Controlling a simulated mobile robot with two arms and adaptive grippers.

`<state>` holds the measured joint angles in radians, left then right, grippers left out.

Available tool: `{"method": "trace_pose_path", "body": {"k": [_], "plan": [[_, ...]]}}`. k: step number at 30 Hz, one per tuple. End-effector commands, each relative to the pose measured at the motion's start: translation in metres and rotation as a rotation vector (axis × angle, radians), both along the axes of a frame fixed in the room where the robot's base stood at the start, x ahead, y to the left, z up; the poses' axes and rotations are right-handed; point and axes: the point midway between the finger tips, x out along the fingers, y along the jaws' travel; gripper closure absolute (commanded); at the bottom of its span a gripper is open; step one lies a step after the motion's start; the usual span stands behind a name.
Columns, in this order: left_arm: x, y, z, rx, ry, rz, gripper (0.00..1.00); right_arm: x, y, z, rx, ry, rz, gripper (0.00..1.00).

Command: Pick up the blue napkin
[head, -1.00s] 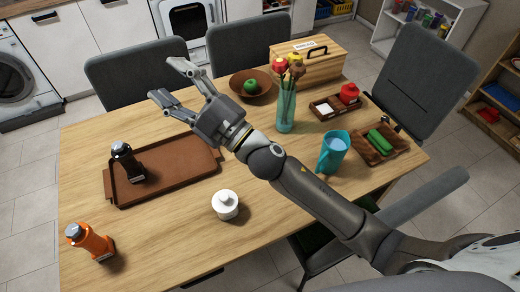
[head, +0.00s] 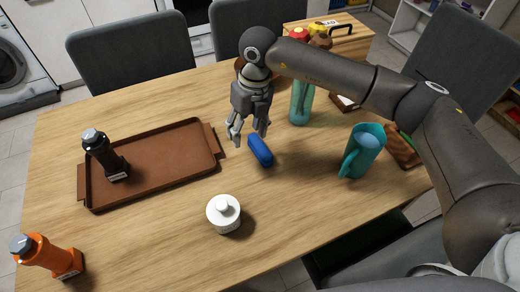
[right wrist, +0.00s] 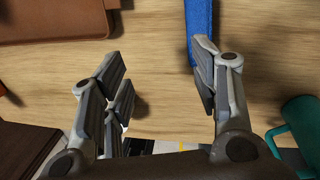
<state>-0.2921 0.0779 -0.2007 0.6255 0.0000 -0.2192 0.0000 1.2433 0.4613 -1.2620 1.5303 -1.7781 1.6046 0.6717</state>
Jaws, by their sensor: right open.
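The blue napkin (head: 261,151) is a small rolled bundle lying on the wooden table, right of the brown tray and left of the teal pitcher. My right gripper (head: 249,130) hangs over the table just behind it, fingers pointing down, open and empty. In the right wrist view the napkin (right wrist: 200,22) runs in from the top edge, near the right finger of the open gripper (right wrist: 158,62), whose tip overlaps its near end. I cannot tell whether they touch. My left gripper is not in view.
The brown tray (head: 150,190) holds a dark bottle (head: 104,155). A white lidded jar (head: 223,213) and an orange bottle (head: 46,256) stand nearer. A teal pitcher (head: 363,152) and a teal vase (head: 301,103) stand to the right. Bare table surrounds the napkin.

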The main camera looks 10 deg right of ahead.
Motion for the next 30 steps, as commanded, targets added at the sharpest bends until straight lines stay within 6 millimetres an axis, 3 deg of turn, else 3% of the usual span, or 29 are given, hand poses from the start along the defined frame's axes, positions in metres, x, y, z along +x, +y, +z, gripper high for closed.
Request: {"method": "trace_pose_path", "body": {"k": [3, 6, 16, 20, 30], "plan": [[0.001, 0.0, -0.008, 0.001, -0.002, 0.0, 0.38, 0.012, -0.03, 0.0, -0.114, -0.018, -0.037, 0.45], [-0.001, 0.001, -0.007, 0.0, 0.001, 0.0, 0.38, 0.014, -0.038, -0.005, -0.145, -0.019, -0.048, 0.45], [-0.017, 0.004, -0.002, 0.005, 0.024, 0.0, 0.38, 0.013, -0.037, -0.05, -0.142, -0.018, -0.046, 0.45], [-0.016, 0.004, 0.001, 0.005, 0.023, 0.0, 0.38, 0.013, -0.037, -0.059, -0.143, -0.018, -0.045, 0.45], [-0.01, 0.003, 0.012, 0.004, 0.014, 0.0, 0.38, 0.012, -0.036, -0.103, -0.141, -0.017, -0.045, 0.45]]}}
